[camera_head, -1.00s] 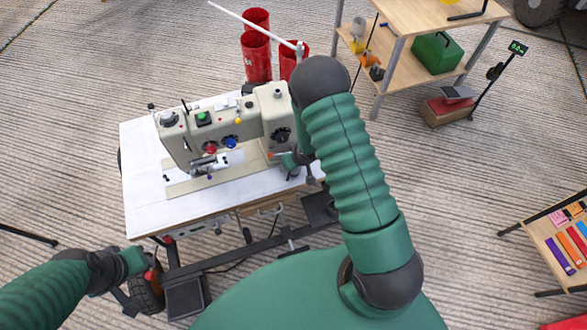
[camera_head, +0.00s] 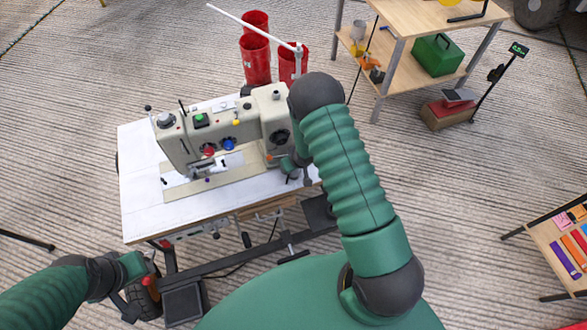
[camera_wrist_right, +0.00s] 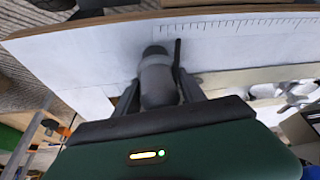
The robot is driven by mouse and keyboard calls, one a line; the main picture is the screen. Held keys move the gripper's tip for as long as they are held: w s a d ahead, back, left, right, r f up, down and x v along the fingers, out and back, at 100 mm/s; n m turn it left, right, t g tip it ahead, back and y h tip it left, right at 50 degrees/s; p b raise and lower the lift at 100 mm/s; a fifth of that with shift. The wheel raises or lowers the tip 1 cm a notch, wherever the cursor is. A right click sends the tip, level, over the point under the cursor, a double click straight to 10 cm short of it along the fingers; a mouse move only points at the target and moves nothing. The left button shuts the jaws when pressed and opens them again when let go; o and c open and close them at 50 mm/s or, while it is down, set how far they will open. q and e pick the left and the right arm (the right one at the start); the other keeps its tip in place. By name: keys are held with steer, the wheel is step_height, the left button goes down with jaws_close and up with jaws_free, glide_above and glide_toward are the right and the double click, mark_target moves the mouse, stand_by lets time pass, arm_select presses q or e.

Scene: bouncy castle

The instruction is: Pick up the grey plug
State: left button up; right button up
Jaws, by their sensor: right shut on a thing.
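The grey plug (camera_wrist_right: 157,80) is a rounded grey cylinder with a dark end, in the right wrist view. My right gripper (camera_wrist_right: 158,92) is shut on it, one finger on each side. The white tabletop with a printed ruler lies behind it; I cannot tell whether the plug touches it. In the head view my right arm mostly hides the gripper (camera_head: 293,172) at the table's right end, beside the sewing machine, and the plug is not clear there. My left gripper (camera_head: 148,278) is low at the left, below the table's front edge; its fingers are too small to read.
A beige sewing machine (camera_head: 222,133) stands on the white table (camera_head: 145,205). Red bins (camera_head: 256,57) are behind it. A wooden shelf (camera_head: 403,68) holding a green box (camera_head: 433,55) is at the back right. A rack of coloured items (camera_head: 562,240) stands at the right edge.

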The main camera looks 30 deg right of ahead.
steer(key=shift+c, duration=1.1)
steer(key=shift+r, duration=0.1)
